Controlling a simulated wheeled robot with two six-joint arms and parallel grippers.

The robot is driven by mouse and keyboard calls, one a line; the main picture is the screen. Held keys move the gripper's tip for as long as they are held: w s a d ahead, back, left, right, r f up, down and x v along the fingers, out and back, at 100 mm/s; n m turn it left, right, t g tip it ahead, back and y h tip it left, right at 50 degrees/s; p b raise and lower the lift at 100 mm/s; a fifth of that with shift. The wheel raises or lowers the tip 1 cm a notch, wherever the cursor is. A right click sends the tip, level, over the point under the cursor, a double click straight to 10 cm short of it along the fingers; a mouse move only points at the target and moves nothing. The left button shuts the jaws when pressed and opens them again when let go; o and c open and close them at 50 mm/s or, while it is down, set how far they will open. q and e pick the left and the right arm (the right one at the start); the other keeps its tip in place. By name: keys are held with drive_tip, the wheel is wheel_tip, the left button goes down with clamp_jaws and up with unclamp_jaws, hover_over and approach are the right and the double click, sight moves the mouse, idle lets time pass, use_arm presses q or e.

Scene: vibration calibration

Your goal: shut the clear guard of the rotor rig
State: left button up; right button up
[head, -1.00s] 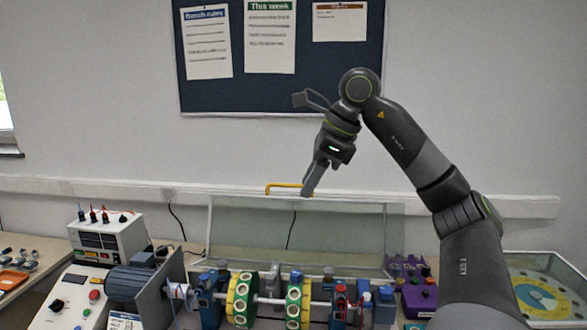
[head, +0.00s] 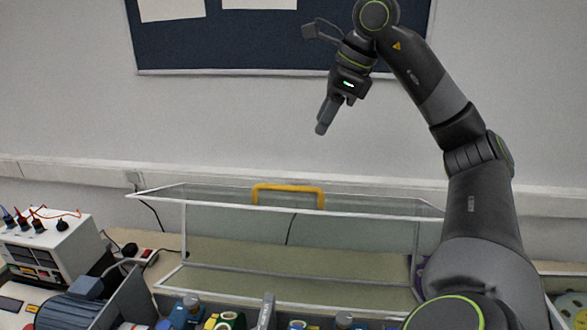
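The clear guard (head: 235,228), a see-through box with a white frame, stands raised behind the rotor rig (head: 226,321). Its yellow handle (head: 287,188) is along the top. The rig shows only at the bottom edge of the head view, uncovered in front of the guard; most of it is cut off. My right gripper (head: 322,128) hangs above the handle and slightly to its right, apart from it and holding nothing visible. Its fingers are seen from the side, so their opening is unclear. My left gripper is not in view.
A white instrument box (head: 50,250) with leads stands at the left. The motor (head: 72,308) and its grey plate are at the lower left. A pin board (head: 270,45) hangs on the wall behind. The space above the guard is free except for my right arm.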

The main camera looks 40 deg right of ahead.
drive_tip(key=p, duration=0.4)
approach(292, 187)
drive_tip(key=x, duration=0.7)
drive_tip(key=shift+w+a+r, duration=0.1)
drive_tip(key=shift+w+a, duration=0.05)
drive_tip(key=shift+w, duration=0.2)
drive_tip(key=shift+w+f, duration=0.2)
drive_tip(key=shift+f, duration=0.25)
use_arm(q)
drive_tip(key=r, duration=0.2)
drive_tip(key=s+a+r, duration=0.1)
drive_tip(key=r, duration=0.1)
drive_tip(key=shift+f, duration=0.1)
use_arm(e)
drive_tip(key=shift+c, duration=0.6)
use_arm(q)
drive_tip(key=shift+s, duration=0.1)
use_arm(e)
clamp_jaws()
